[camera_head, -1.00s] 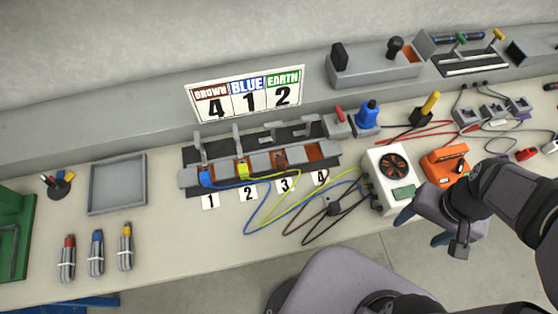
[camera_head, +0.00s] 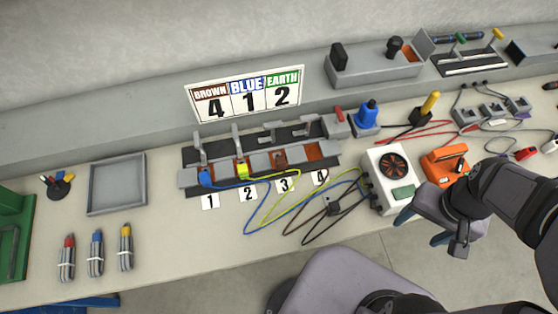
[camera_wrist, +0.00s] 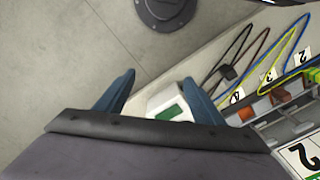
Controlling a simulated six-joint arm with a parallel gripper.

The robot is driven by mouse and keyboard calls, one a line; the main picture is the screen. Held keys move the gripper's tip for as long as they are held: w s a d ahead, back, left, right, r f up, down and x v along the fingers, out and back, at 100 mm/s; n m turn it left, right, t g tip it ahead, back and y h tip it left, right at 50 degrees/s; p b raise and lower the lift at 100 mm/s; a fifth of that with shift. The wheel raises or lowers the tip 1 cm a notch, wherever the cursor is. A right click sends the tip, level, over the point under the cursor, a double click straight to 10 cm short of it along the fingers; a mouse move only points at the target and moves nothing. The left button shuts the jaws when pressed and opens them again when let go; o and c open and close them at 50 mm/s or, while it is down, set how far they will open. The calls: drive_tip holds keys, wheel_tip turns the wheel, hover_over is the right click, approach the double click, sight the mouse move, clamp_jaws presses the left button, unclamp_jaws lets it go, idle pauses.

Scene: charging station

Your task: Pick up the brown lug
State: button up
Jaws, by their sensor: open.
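The brown lug (camera_head: 333,208) appears as a small dark block on the brown and black cables, lying on the bench in front of label 4. It also shows as a dark block (camera_wrist: 229,72) in the wrist view, right of the fingers. My gripper (camera_head: 422,228) is open and empty, near the bench's front edge, to the right of the lug and in front of the white fan box. Its blue fingers (camera_wrist: 158,84) are spread apart in the wrist view. The gripper does not touch the lug.
The terminal block (camera_head: 262,160) has numbered slots; a blue lug (camera_head: 205,178) sits at slot 1 and a yellow lug (camera_head: 243,171) at slot 2. The white fan box (camera_head: 381,168) and orange device (camera_head: 445,161) stand right. An empty grey tray (camera_head: 117,207) lies left.

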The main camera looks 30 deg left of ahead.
drive_tip(key=c, duration=0.4)
drive_tip(key=shift+o, duration=0.2)
drive_tip(key=w+a+n, duration=0.3)
drive_tip(key=w+a, duration=0.3)
drive_tip(key=a, duration=0.2)
drive_tip(key=n+b, duration=0.2)
drive_tip(key=n, duration=0.4)
hover_over(280, 159)
drive_tip(key=f, duration=0.5)
drive_tip(key=shift+s+f, duration=0.2)
drive_tip(key=shift+f, duration=0.2)
drive_tip(key=shift+w+f+p, duration=0.15)
drive_tip(key=shift+f+p, duration=0.65)
drive_tip(key=shift+f, duration=1)
drive_tip(key=shift+w+f+p, duration=0.15)
drive_tip(key=shift+f+p, duration=0.6)
drive_tip(key=shift+f, duration=1.05)
